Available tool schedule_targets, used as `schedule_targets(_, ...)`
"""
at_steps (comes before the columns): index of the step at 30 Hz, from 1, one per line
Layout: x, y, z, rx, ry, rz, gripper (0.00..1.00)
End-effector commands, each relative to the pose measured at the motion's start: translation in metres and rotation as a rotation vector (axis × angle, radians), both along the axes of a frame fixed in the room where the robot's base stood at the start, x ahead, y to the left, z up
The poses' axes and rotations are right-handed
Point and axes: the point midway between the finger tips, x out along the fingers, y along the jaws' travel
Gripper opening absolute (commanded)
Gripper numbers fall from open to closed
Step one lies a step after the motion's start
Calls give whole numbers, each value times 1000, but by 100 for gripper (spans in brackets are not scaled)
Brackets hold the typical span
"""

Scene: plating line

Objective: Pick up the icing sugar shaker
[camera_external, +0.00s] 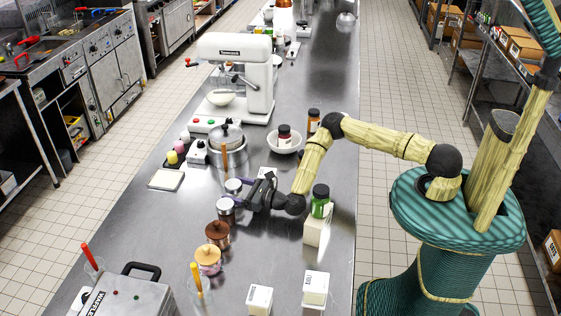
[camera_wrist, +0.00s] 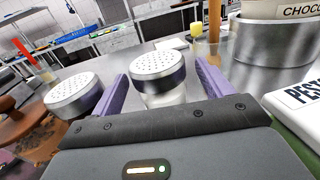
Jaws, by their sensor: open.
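Two shakers with perforated metal lids stand side by side on the steel counter. I cannot read a label on either, so I cannot tell which holds icing sugar. One, with a pale body, is the far shaker (camera_external: 234,186); in the wrist view this shaker (camera_wrist: 158,72) shows between my purple fingers. The near shaker (camera_external: 225,206) is outside my left finger, and it also shows in the wrist view (camera_wrist: 75,95). My gripper (camera_external: 246,195) is open, low over the counter, pointing left at the shakers. Its fingers (camera_wrist: 161,80) flank the pale shaker; contact is not visible.
A pot labelled CHOCO (camera_wrist: 275,45) and a white label reading PEST (camera_wrist: 295,98) are at right in the wrist view. Counter left of the shakers is clear.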

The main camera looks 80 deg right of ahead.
Motion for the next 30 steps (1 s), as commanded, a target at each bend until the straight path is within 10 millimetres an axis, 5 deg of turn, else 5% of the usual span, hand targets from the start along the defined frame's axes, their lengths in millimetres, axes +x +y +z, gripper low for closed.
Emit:
schedule_targets(8, 30, -5, 0, 0, 1, 0, 79)
schedule_targets(24, 30, -5, 0, 0, 2, 1, 79)
schedule_targets(30, 30, -5, 0, 0, 2, 1, 41)
